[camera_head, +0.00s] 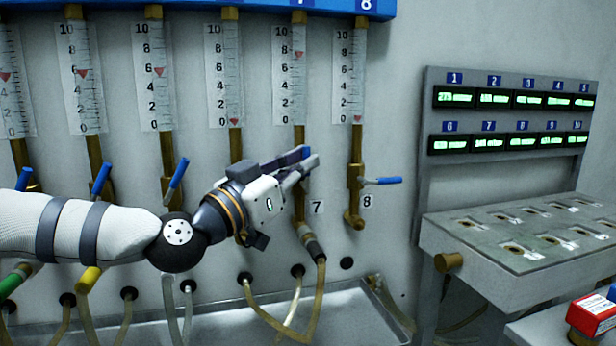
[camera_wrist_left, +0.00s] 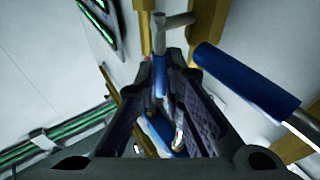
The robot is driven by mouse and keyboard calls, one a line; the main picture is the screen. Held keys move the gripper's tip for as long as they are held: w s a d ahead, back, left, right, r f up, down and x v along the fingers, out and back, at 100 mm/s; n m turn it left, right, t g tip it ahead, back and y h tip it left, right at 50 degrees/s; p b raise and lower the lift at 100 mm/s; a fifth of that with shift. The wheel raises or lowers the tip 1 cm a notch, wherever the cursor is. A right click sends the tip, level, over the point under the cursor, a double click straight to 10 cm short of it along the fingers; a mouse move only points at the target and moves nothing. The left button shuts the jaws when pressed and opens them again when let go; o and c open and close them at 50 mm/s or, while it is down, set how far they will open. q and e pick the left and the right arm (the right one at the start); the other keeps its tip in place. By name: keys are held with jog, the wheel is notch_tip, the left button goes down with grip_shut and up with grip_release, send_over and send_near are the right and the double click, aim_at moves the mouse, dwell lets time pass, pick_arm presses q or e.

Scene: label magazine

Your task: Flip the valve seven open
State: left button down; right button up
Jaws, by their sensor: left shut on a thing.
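My left gripper (camera_head: 303,160) is at the valve of tube seven, just above the "7" label (camera_head: 317,207), with its jaws shut on the valve's handle. In the head view the gripper mostly hides that handle; brass valve seven (camera_head: 299,205) shows below the fingers. In the left wrist view a blue handle part (camera_wrist_left: 160,75) shows between the dark fingers; which valve it belongs to is hard to tell. The red marker of gauge seven (camera_head: 298,78) stands high on its scale. My right gripper is not in view.
Valve eight's blue handle (camera_head: 388,181) sticks out to the right, close beside my gripper. Blue handles of other valves (camera_head: 178,173) tilt upward at left. A hose (camera_head: 319,285) hangs below valve seven. A display rack (camera_head: 508,110) and a grey slotted shelf (camera_head: 480,262) stand at right.

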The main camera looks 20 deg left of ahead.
pick_arm(q)
jog(key=c, duration=2)
grip_release()
jog(key=shift+o, duration=0.2)
jog(key=shift+s, duration=0.1)
jog(key=v, duration=1.2)
jog(key=shift+f, duration=0.1)
